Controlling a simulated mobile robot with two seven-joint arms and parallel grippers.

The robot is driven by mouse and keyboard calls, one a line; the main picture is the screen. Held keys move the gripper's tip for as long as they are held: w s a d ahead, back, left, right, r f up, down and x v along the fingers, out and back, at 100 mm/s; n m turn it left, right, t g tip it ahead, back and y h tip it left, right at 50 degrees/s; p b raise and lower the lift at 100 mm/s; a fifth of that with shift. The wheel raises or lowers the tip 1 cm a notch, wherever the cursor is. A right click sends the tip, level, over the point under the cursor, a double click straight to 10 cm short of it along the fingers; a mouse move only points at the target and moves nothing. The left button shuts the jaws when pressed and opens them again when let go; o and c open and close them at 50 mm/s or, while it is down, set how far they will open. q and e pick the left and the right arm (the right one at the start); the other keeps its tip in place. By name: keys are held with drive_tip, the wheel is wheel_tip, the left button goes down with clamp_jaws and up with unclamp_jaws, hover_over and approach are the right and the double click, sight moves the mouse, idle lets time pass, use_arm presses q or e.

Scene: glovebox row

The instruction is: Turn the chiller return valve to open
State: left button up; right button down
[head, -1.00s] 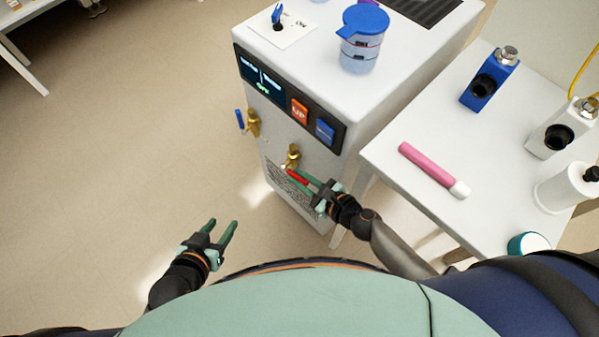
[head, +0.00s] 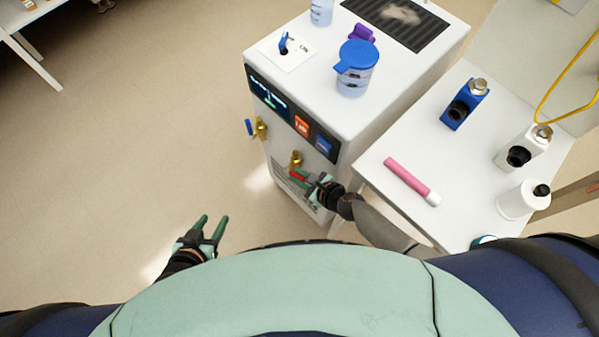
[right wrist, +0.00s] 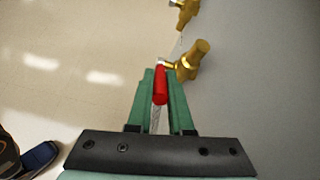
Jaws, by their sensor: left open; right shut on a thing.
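The chiller (head: 290,92) is a white box with a front panel. Two brass valves stick out of its front. The upper left valve (head: 261,128) has a blue handle (head: 249,127). The lower valve (head: 296,159) has a red handle (head: 298,176), which also shows in the right wrist view (right wrist: 160,86). My right gripper (head: 308,180) is shut on the red handle, which lies lengthwise between its green fingers, just below the brass body (right wrist: 191,61). My left gripper (head: 212,226) is open and empty over the floor, left of the chiller. No label for either valve is readable.
A white table (head: 395,215) to the right holds a pink tube (head: 408,179), a blue device (head: 464,104) and a white bottle (head: 520,200). Floor left of the chiller is clear.

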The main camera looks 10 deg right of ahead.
drive_tip(key=shift+s, duration=0.1)
idle(0.3)
drive_tip(key=c, duration=0.8)
unclamp_jaws()
drive_tip(key=shift+c, duration=0.2)
drive_tip(key=shift+s+d+r+p, duration=0.1)
drive_tip(key=shift+d+r+p, duration=0.05)
drive_tip(key=shift+r+p, duration=0.15)
drive_tip(key=p+v, duration=0.5)
drive_tip(key=v, duration=0.6)
drive_tip(key=shift+s+d, duration=0.2)
drive_tip(key=shift+s, duration=0.15)
drive_tip(key=shift+r, duration=0.15)
